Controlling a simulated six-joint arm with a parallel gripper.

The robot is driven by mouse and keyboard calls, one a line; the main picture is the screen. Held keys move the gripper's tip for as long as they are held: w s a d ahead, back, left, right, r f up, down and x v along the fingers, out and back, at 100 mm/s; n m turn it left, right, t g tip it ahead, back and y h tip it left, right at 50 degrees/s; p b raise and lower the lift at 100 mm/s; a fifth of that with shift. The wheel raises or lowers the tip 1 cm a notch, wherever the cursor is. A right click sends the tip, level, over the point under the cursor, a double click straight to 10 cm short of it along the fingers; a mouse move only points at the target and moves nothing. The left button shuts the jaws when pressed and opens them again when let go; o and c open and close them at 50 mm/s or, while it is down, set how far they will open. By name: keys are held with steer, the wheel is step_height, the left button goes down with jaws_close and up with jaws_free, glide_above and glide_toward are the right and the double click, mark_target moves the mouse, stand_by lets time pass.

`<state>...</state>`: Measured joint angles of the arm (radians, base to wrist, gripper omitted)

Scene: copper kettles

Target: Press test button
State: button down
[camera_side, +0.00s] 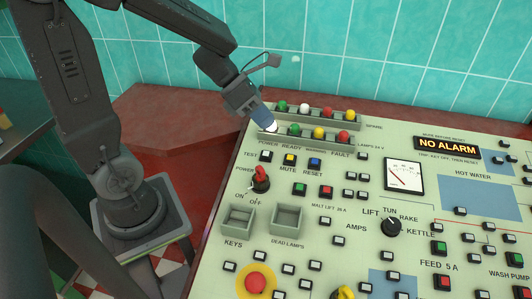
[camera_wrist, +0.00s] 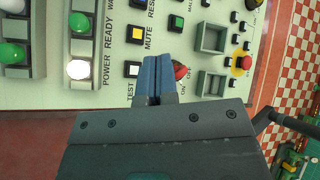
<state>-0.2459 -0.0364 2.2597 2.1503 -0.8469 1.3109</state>
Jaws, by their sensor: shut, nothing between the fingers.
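The test button (camera_side: 266,156) is a small pale square push button in a dark frame, beside the label TEST at the panel's upper left. It also shows in the wrist view (camera_wrist: 132,69), just left of my fingertips, uncovered. My gripper (camera_side: 269,125) has its blue fingers shut and empty. In the side view the fingertips overlap the lit white POWER lamp, above and beyond the test button. In the wrist view my gripper (camera_wrist: 157,58) appears between the test button and the red knob (camera_wrist: 181,71). The fingertips look clear of the button; their exact height is unclear.
Two raised lamp rows stand behind the button, with the white lamp (camera_wrist: 78,69) at one end. The yellow MUTE button (camera_side: 290,159) and blue RESET button (camera_side: 314,162) sit to the right. The red ON/OFF knob (camera_side: 260,180) protrudes in front.

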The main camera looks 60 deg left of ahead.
mark_target(266, 153)
steer(key=shift+w+a+f, duration=0.2)
steer(key=shift+f, duration=1.2)
steer(key=shift+w+a+f, duration=0.2)
steer(key=shift+f, duration=1.15)
steer(key=shift+w+a+f, duration=0.2)
steer(key=shift+f, duration=1.2)
steer(key=shift+f, duration=0.1)
steer(key=shift+f, duration=0.3)
steer(key=shift+w+a+f, duration=0.1)
steer(key=shift+f, duration=0.2)
steer(key=shift+r, duration=0.75)
steer(key=shift+s+d+r, duration=0.15)
steer(key=shift+r, duration=0.65)
steer(key=shift+s+d+r, duration=0.15)
steer(key=shift+r, duration=0.7)
steer(key=shift+s+d+r, duration=0.15)
steer(key=shift+r, duration=0.65)
